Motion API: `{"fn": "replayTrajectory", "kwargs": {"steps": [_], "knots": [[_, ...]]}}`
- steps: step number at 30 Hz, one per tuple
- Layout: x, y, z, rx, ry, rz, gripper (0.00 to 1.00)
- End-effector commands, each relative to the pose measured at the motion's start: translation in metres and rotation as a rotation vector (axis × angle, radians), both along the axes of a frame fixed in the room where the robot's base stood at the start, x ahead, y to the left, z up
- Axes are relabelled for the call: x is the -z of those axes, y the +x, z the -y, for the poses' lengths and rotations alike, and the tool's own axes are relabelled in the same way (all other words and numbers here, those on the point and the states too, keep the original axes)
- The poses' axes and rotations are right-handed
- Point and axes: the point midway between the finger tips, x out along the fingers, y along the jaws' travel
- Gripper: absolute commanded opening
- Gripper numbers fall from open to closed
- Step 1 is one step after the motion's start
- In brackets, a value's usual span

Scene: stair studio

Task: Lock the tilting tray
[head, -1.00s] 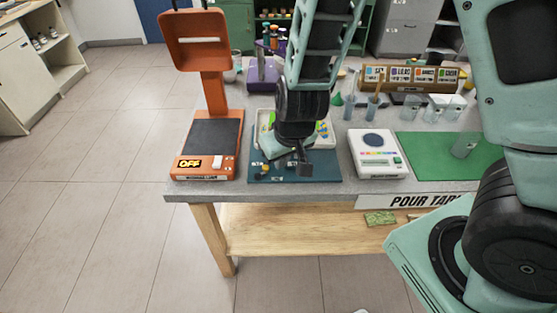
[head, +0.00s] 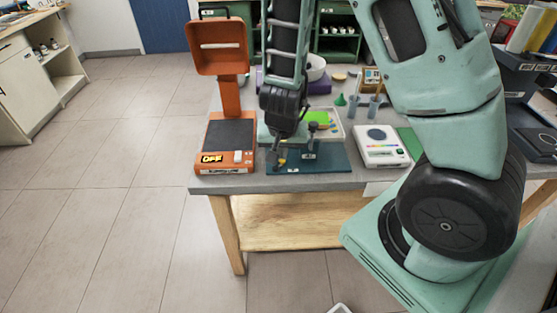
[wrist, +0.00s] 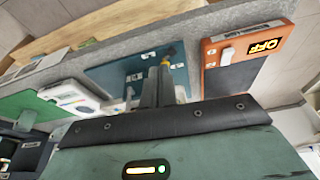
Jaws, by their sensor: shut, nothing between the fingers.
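A pale tray (head: 338,134) with bright green and yellow pieces in it sits at the back of a dark teal base plate (head: 334,160) on the table. My arm hides its left part. My gripper (head: 274,157) is shut and empty over the left front of the base plate. In the wrist view, the shut fingers (wrist: 156,88) point at the teal plate (wrist: 120,72). A small yellow-tipped part (wrist: 171,52) shows just past the fingertips. I cannot tell whether the fingers touch it.
An orange device (head: 225,138) reading OFF stands left of the base plate. A white scale (head: 381,147) stands to its right, with a green mat (head: 412,143) beyond. Cups with sticks (head: 375,105) stand behind the scale. The floor to the left is clear.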

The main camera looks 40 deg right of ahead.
Motion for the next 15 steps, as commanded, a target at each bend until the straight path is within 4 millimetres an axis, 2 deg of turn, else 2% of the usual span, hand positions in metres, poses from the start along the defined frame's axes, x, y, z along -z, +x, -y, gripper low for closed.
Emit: {"fn": "replayTrajectory", "kwargs": {"steps": [5, 15], "knots": [[0.023, 0.003, 0.004, 0.003, 0.001, -0.003, 0.0], [0.087, 0.019, 0.017, 0.004, 0.002, -0.005, 0.0]]}}
